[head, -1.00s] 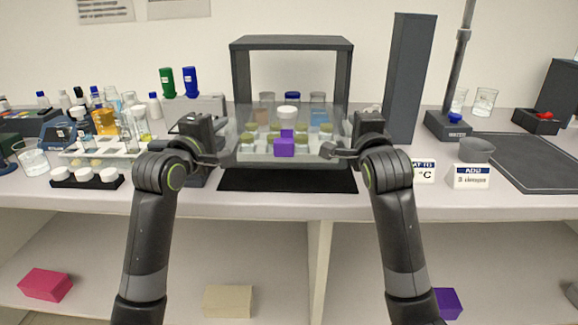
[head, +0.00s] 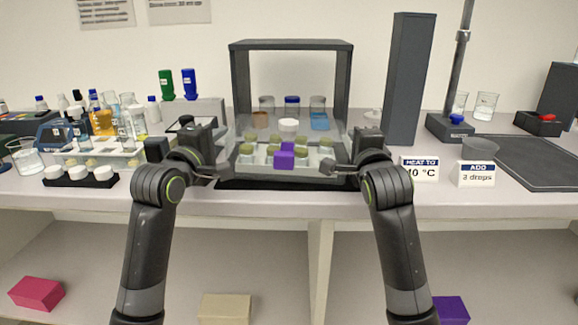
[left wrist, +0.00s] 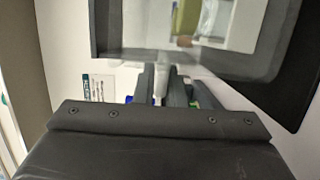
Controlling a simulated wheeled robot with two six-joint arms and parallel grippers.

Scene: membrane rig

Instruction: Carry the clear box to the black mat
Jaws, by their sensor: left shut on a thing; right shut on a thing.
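The clear box (head: 248,168) is in the middle of the head view, with a see-through wall, a pale tray, several green-capped jars and a purple block (head: 284,155) at its front. My left gripper (head: 214,168) is shut on its left side and my right gripper (head: 337,166) on its right side. The box looks level. The black mat (head: 285,185) lies below it, with only a thin front strip showing. I cannot tell whether the box touches the mat. The left wrist view shows part of the box wall (left wrist: 110,28) close up.
A grey frame (head: 342,85) stands behind the box, with several beakers in it. A tall grey block (head: 408,80) and two signs (head: 419,169) are to the right. A capped-jar rack (head: 80,180) and glassware are at left. A dark board (head: 535,160) lies far right.

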